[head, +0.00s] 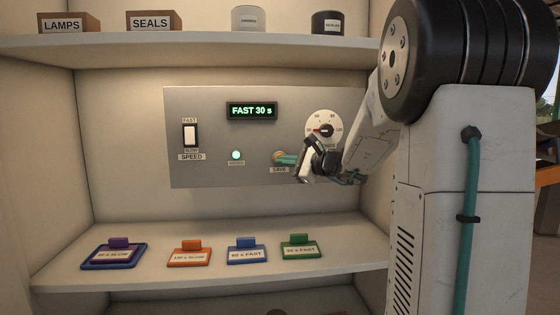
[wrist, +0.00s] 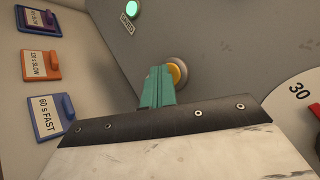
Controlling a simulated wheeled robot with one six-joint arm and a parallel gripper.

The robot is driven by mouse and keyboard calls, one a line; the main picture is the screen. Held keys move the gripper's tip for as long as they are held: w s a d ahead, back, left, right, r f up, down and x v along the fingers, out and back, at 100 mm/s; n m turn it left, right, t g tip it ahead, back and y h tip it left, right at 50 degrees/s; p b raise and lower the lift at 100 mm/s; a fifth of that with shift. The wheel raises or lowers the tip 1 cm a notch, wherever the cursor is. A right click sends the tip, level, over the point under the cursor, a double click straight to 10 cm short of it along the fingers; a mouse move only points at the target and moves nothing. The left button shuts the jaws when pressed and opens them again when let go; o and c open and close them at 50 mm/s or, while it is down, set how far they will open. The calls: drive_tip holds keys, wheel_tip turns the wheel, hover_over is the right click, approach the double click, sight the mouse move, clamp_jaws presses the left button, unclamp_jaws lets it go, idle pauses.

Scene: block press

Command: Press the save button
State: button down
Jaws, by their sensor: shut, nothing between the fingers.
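The save button (wrist: 179,74) is a round yellow-orange knob in a metal ring on the grey panel. In the head view the button (head: 278,155) sits above the SAVE label, partly covered by my gripper. My gripper (head: 289,159) is shut and empty, with teal fingertips in front of the button. In the wrist view my gripper (wrist: 158,84) has its tips at the button's left edge and overlaps it. I cannot tell whether they touch. The display (head: 252,111) reads FAST 30 s. A small lamp (head: 236,155) left of the button glows pale green.
The panel also holds a white SPEED switch (head: 190,135) and a round dial (head: 324,128) just above my gripper. Several coloured tags, such as the blue one (head: 246,252), lie on the shelf (head: 150,285) below. Boxes and jars stand on the upper shelf (head: 200,45).

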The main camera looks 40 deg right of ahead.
drive_tip(key=shift+s, duration=0.1)
drive_tip(key=shift+s+a, duration=0.45)
drive_tip(key=shift+s, duration=0.25)
drive_tip(key=s, duration=0.1)
drive_tip(key=s+a, duration=0.1)
drive_tip(key=s, duration=0.1)
drive_tip(key=s+a, duration=0.1)
drive_tip(key=shift+s+a, duration=0.2)
drive_tip(key=shift+a, duration=0.05)
idle(0.8)
